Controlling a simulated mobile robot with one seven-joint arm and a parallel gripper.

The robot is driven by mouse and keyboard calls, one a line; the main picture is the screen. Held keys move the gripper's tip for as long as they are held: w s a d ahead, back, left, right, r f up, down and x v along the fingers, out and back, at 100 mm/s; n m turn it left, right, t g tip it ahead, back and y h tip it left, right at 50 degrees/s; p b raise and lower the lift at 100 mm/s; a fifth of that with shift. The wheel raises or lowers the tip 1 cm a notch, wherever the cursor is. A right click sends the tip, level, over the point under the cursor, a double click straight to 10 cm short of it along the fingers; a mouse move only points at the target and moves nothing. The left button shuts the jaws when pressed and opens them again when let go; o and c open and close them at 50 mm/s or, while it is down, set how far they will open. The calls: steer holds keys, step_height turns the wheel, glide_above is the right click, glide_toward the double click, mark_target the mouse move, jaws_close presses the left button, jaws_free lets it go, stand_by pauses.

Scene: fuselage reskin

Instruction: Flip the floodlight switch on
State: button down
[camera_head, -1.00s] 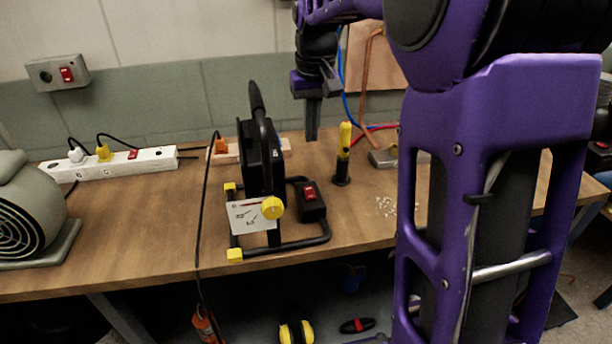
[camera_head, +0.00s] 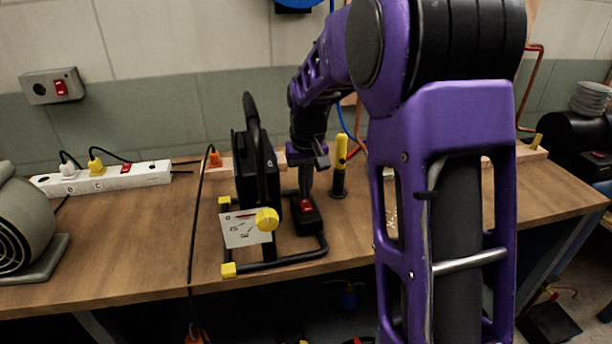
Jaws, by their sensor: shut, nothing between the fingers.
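A black floodlight (camera_head: 250,170) stands on the bench on a tubular frame with yellow feet and a yellow knob. Beside it is a black switch box (camera_head: 308,222) with a red rocker switch (camera_head: 306,206). My gripper (camera_head: 306,192) is shut and empty, pointing down with its tips right at the red rocker. I cannot tell whether they touch it. The tips partly cover the rocker, and its on or off position cannot be made out.
A white power strip (camera_head: 100,179) with plugs and a red switch lies at the left. A wall box (camera_head: 52,86) has another red switch. A yellow-and-black tool (camera_head: 340,165) stands close right of my gripper. A grey blower (camera_head: 30,225) sits at the left edge.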

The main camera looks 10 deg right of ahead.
mark_target(309, 213)
steer(key=shift+f, duration=0.45)
steer(key=shift+w+f, duration=0.1)
steer(key=shift+f, duration=0.15)
steer(key=shift+s+r, duration=0.2)
steer(key=shift+s, duration=0.6)
steer(key=shift+r, duration=0.15)
steer(key=shift+r+p, duration=0.25)
steer(key=shift+p, duration=0.1)
step_height(309, 213, up, 13)
steer(key=s+p, duration=0.1)
steer(key=p, duration=0.3)
steer(key=shift+s, duration=0.3)
